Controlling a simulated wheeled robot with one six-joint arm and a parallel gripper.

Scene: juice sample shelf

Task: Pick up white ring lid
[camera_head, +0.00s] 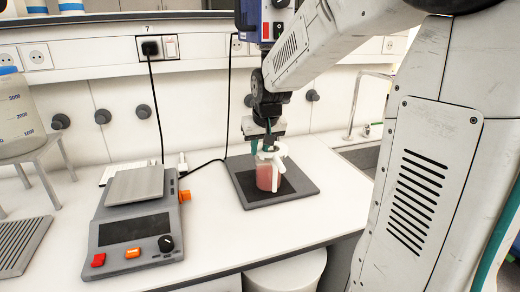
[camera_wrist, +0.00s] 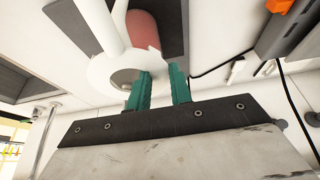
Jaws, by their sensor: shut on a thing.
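The white ring lid (camera_head: 272,153) sits at the top of a clear vessel of pink liquid (camera_head: 266,177) on a dark mat. In the wrist view the ring lid (camera_wrist: 101,72) is a white ring with an opening, and a white bar-like part runs off it. My gripper (camera_head: 268,147) points down at the lid from above. In the wrist view my gripper (camera_wrist: 162,80) has teal fingers shut on the ring's rim, one finger at the opening and the other outside. I cannot tell whether the lid is touching the vessel; its rim between the fingers is partly hidden.
A dark square mat (camera_head: 297,184) lies under the vessel. A grey scale (camera_head: 133,228) with an orange knob stands left of it. A stand with a large graduated container (camera_head: 17,112) is at the far left. A sink and tap (camera_head: 354,110) are at the right. A black cable crosses behind.

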